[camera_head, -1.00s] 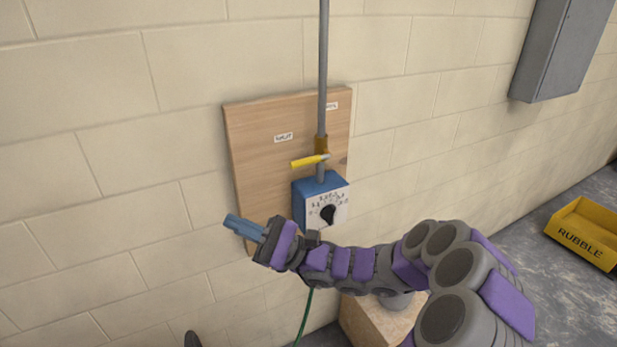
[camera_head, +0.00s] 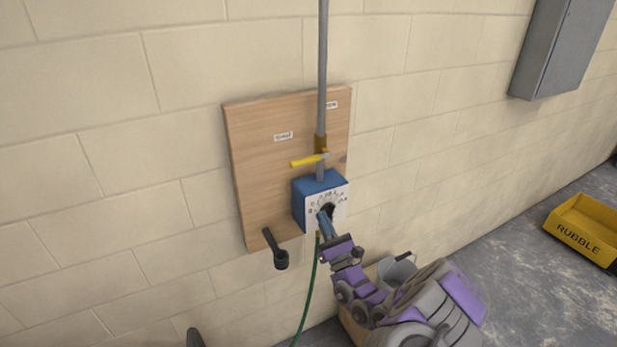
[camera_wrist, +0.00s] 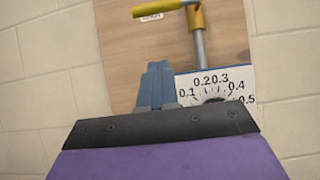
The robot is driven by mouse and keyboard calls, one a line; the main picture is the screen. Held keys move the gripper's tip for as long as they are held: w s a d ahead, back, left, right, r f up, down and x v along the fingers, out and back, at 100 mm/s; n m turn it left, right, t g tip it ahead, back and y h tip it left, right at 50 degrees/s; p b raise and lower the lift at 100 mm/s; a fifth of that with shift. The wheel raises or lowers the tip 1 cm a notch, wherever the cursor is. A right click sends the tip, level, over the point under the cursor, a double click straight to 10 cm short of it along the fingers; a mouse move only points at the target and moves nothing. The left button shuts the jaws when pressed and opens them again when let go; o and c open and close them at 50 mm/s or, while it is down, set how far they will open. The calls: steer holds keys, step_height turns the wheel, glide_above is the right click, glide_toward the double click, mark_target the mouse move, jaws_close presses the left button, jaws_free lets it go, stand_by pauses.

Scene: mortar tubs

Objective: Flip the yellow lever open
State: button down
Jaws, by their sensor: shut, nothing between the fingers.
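The yellow lever (camera_head: 309,160) sticks out to the left from a brass-coloured valve (camera_head: 320,144) on a vertical grey pipe. It lies roughly crosswise to the pipe, above the blue box. The lever also shows at the top of the wrist view (camera_wrist: 158,7). My gripper (camera_head: 325,220) is shut and empty, below the lever, in front of the white dial face of the blue box (camera_head: 305,203). Its blue fingers show together in the wrist view (camera_wrist: 156,84). They overlap the dial's dark knob in the head view, and I cannot tell whether they touch it.
A wooden board (camera_head: 262,170) with small labels backs the valve. A black handle (camera_head: 276,250) juts out at its lower edge. A green hose (camera_head: 312,285) hangs below the box. A bucket (camera_head: 398,270) stands beside my arm. A yellow rubble tub (camera_head: 580,232) is far right.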

steer(key=s+r+b+x, duration=0.1)
steer(key=r+b+x, duration=0.1)
steer(key=x, duration=1.1)
steer(key=shift+s+d+r, duration=0.2)
steer(key=shift+s, duration=0.1)
steer(key=shift+w, duration=0.1)
steer(key=shift+r, duration=0.1)
